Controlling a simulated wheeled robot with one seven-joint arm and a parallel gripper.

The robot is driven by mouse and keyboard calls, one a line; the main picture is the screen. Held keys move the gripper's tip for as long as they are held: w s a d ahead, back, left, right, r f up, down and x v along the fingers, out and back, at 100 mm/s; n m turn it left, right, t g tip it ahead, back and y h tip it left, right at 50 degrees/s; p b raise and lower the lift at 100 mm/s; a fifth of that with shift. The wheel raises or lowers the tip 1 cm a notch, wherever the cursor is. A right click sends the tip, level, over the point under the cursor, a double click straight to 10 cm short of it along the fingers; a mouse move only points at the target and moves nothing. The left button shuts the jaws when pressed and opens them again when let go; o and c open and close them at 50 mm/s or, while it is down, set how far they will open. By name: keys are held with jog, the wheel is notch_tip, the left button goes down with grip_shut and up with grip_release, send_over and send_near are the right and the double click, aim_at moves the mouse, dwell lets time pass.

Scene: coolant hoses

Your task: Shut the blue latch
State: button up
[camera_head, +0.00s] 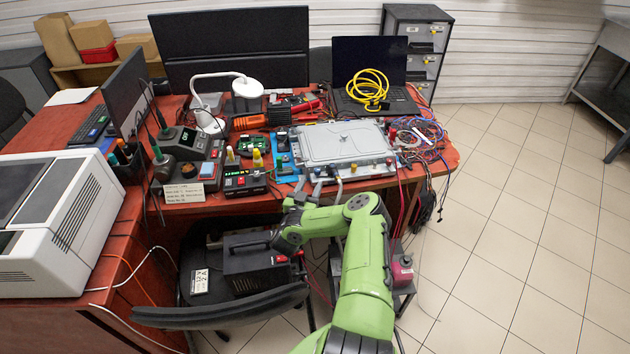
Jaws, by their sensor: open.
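A grey flat-lidded unit (345,143) lies at the front right of the red desk, with small fittings along its front edge. A blue part (284,158) shows at its left side; I cannot tell whether it is the blue latch or a mat. No latch is clear enough at this size to tell its position. My gripper (328,184) is open at the front edge of the unit, close to its front fittings. I cannot tell whether it touches them. My green arm comes up from the bottom and hides part of the desk's front.
A bundle of coloured cables (418,138) lies right of the unit. Left of it are a control box (246,182) and soldering gear. A laptop (372,72) with a yellow coil (368,86) stands behind. A chair (225,315) stands in front. The floor at right is clear.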

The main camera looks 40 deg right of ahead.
aim_at(316, 172)
jog(key=b+x, duration=0.2)
jog(key=x, duration=0.3)
jog(key=shift+w+d, duration=0.15)
jog(key=shift+d, duration=0.2)
